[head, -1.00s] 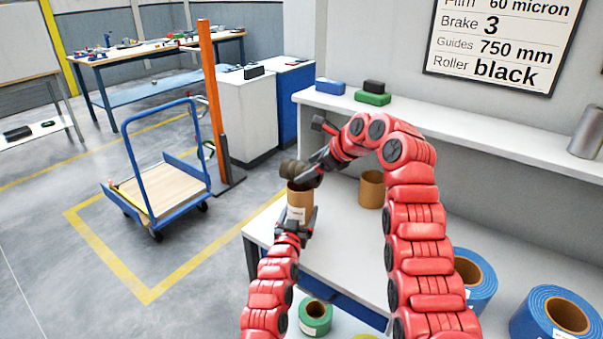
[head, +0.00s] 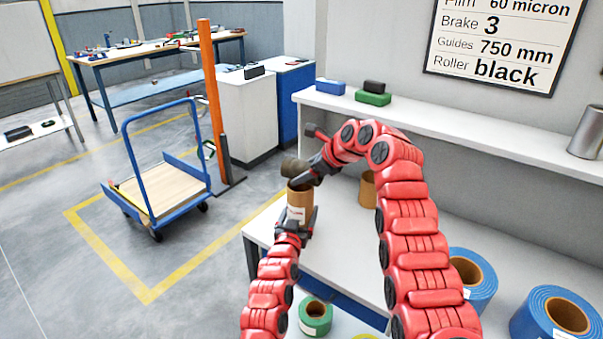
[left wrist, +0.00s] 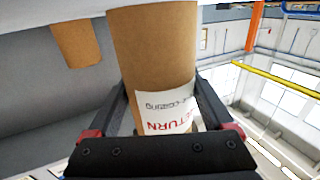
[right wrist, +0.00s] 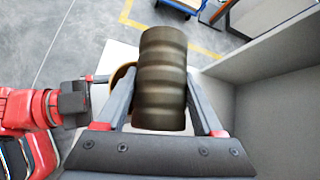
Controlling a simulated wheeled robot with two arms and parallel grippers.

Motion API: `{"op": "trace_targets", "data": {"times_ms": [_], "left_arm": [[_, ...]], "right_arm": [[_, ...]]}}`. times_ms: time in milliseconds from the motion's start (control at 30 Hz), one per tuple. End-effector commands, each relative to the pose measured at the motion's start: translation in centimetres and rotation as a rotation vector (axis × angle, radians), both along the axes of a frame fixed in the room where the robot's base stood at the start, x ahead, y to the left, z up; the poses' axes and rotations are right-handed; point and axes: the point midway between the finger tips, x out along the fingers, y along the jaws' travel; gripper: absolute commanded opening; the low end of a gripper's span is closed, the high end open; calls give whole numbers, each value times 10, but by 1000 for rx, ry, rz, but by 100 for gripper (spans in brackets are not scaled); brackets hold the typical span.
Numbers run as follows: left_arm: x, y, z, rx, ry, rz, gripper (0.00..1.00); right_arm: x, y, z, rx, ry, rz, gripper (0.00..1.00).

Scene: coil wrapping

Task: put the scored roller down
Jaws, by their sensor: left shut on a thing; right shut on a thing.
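The scored roller (right wrist: 163,80) is a dark bronze cylinder with grooves around it. My right gripper (head: 306,174) is shut on it, and the roller also shows in the head view (head: 294,168). A brown cardboard tube (head: 299,208) with a white label reading RETURN stands upright below it. My left gripper (head: 296,224) is shut on this tube, which fills the left wrist view (left wrist: 155,55). The roller is at the tube's open top; I cannot tell whether its lower end is inside. In the right wrist view the tube's rim (right wrist: 122,75) is mostly hidden behind the roller.
A second cardboard tube (head: 367,189) stands on the white table (head: 340,240), partly behind my right arm. Blue rolls (head: 553,312) and a green roll (head: 315,316) lie in front. A shelf (head: 450,130) runs behind. A blue cart (head: 160,195) stands on the floor at left.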

Motion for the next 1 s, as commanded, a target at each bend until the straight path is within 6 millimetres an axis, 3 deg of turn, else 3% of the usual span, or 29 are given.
{"op": "trace_targets", "data": {"times_ms": [333,667,1000], "left_arm": [[0,0,-1,0,2,0,27],[0,0,-1,0,2,0,27],[0,0,-1,0,2,0,27]], "right_arm": [[0,0,5,1,-3,0,0],[0,1,40,1,-4,1,0],[-16,-20,36,2,-7,-4,0]]}}
